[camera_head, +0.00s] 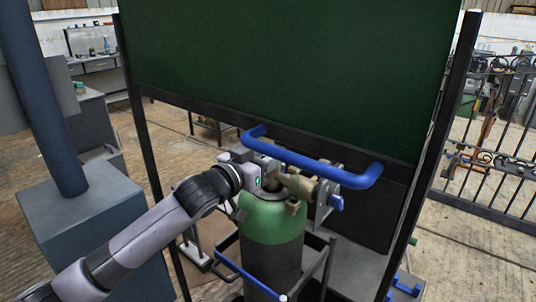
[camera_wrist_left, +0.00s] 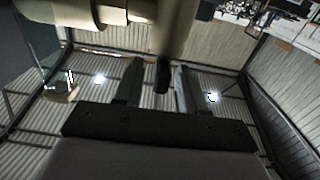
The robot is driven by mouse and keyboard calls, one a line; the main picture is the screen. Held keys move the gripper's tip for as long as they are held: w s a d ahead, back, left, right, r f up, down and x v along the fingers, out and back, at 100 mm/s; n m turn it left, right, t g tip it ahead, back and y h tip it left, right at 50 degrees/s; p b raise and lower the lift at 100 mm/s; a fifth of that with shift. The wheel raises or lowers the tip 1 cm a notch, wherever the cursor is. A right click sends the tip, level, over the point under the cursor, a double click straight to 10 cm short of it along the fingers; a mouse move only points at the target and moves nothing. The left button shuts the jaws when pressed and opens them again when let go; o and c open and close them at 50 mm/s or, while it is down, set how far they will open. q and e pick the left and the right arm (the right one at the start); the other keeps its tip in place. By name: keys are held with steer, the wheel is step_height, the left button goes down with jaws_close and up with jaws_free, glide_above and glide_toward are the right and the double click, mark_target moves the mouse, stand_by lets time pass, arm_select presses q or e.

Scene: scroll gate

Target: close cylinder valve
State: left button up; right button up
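A gas cylinder with a green shoulder (camera_head: 272,222) and dark lower body stands upright in a cart. Its brass valve (camera_head: 300,184) sits on top, below a blue bar. My left gripper (camera_head: 270,177) is at the left side of the valve, close against it in the head view. In the left wrist view the gripper's two fingers (camera_wrist_left: 158,88) stand apart, with a small dark piece (camera_wrist_left: 162,77) between them and gaps at its sides. Brass-coloured valve parts (camera_wrist_left: 160,30) fill the top there. Whether the fingers touch the valve cannot be told. My right gripper is not in view.
The blue bar (camera_head: 315,168) runs just above the valve. A metal bracket with a blue knob (camera_head: 336,202) is at its right. A dark green panel (camera_head: 290,75) in a black frame stands behind. A black railing (camera_head: 490,150) is at the right.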

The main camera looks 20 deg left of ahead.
mark_target(263, 157)
arm_select(q)
steer(key=shift+b+v, duration=0.5)
steer(key=shift+v, duration=3.05)
steer(key=s+f+n+g+y, duration=0.2)
steer(key=s+f+g+y, duration=0.5)
steer(key=s+f, duration=1.5)
steer(key=s+a+f+g, duration=0.2)
steer(key=s+f+g, duration=0.35)
steer(key=s, duration=0.45)
steer(key=w+d+f+t+h, duration=0.2)
steer(key=w+d+f+t, duration=0.1)
steer(key=w+f+t, duration=0.3)
steer(key=shift+w+f+h, duration=0.35)
steer(key=shift+f+h, duration=0.05)
steer(key=shift+f, duration=0.8)
